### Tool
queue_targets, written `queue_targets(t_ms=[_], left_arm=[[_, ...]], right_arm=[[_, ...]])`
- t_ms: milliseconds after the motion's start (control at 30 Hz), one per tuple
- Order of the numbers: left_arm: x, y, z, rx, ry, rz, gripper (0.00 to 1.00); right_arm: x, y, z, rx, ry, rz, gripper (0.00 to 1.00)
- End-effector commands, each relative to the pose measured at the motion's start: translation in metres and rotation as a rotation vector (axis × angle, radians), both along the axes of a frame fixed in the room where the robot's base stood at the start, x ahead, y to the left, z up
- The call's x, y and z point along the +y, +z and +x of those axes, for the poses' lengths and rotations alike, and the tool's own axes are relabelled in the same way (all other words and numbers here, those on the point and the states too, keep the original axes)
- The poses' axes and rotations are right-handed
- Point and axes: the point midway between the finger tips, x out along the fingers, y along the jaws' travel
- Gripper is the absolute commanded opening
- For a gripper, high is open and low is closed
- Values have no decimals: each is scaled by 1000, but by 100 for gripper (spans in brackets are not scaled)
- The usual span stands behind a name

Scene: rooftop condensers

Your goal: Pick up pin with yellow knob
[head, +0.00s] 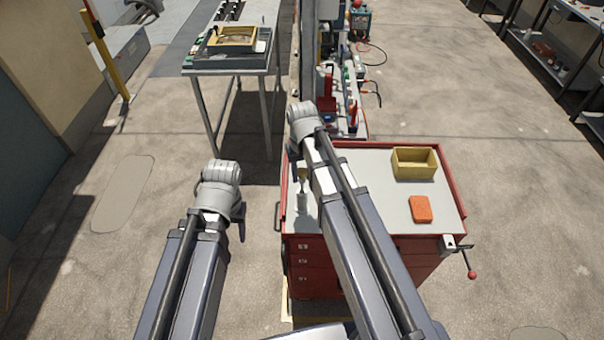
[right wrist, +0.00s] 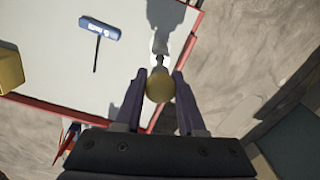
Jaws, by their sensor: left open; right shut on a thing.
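The pin's round yellow knob (right wrist: 159,86) sits between the two fingers of my right gripper (right wrist: 159,76), which is shut on it. A pale shaft (right wrist: 161,46) runs on from the knob toward the top of the right wrist view. In the head view my right forearm hides most of that gripper; a pale upright piece (head: 302,199) shows beside the arm at the left of the red cart's top. My left gripper (head: 240,213) is open and empty, over the floor left of the cart; its fingers show only partly.
The red cart (head: 458,190) carries a yellow bin (head: 415,164) and an orange block (head: 420,209). A blue T-handle tool (right wrist: 98,28) lies on its top. A bench with a device (head: 232,42) stands behind.

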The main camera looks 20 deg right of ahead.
Motion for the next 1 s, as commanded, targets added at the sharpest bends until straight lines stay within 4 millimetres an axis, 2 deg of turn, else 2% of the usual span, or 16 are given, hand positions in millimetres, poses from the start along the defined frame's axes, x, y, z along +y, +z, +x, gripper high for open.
queue_targets(t_ms=[33, 267, 600, 800, 1000], left_arm=[[0, 13, 0, 0, 1, 0, 56], [0, 44, 0, 0, 8, -2, 56], [0, 102, 0, 0, 13, -2, 56], [0, 121, -1, 2, 11, -2, 56], [0, 124, -1, 3, 10, -2, 56]], right_arm=[[0, 13, 0, 0, 0, 0, 0], [0, 44, 0, 0, 0, 0, 0], [0, 102, 0, 0, 0, 0, 0], [0, 121, 0, 0, 0, 0, 0], [0, 124, 0, 0, 0, 0, 0]])
